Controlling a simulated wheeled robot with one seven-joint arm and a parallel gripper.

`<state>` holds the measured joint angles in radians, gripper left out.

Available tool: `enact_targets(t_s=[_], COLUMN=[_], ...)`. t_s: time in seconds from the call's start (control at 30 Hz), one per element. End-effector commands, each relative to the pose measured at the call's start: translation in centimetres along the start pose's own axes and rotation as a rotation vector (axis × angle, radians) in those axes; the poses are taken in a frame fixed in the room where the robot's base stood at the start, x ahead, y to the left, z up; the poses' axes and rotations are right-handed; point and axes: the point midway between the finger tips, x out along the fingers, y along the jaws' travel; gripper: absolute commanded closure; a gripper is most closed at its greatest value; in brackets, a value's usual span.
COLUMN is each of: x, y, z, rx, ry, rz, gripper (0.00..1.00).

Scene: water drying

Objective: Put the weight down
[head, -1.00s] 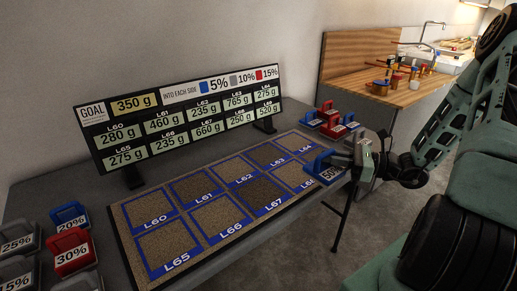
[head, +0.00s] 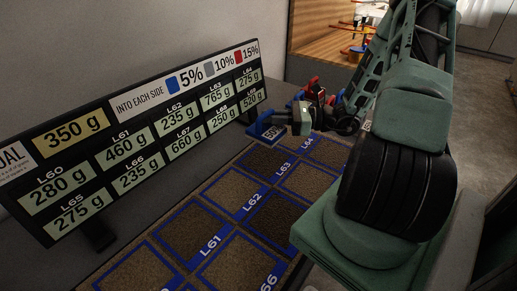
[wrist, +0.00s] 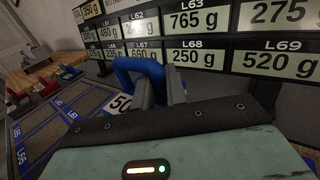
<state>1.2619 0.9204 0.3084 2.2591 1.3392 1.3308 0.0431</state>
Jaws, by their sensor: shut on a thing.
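My gripper (head: 281,120) is shut on the handle of a blue weight (head: 262,127) with a white label that starts with "50". In the head view they are beside the right foot of the display board, behind the mat's L63 and L64 squares. In the wrist view the blue handle (wrist: 137,66) sits between the fingers of my gripper (wrist: 160,82), with the display close behind. I cannot tell whether the weight touches the table. Its lower part is mostly hidden in the wrist view.
The display board (head: 150,122) stands along the table's back and lists gram values. The mat (head: 232,187) with blue-edged squares lies in front of it. Red weights (head: 314,88) stand just beyond my gripper. A wooden counter (head: 322,36) is farther back.

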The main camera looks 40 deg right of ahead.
Motion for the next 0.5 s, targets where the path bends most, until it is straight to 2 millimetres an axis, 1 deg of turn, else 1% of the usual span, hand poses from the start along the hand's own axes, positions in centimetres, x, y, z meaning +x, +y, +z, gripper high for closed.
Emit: enact_targets(t_s=[0.03, 0.1, 0.2, 0.37, 0.5], x=[0.0, 0.0, 0.1, 0.0, 0.0], y=[0.1, 0.0, 0.1, 0.0, 0.0], z=[-1.1, -2.4, -3.9, -5.3, -7.4], rx=[0.006, 0.005, 0.004, 0.002, 0.003], ry=[-0.002, -0.001, -0.001, -0.001, -0.001], rz=[0.0, 0.0, 0.001, 0.001, 0.001], gripper=[1.0, 1.0, 1.0, 1.0, 1.0])
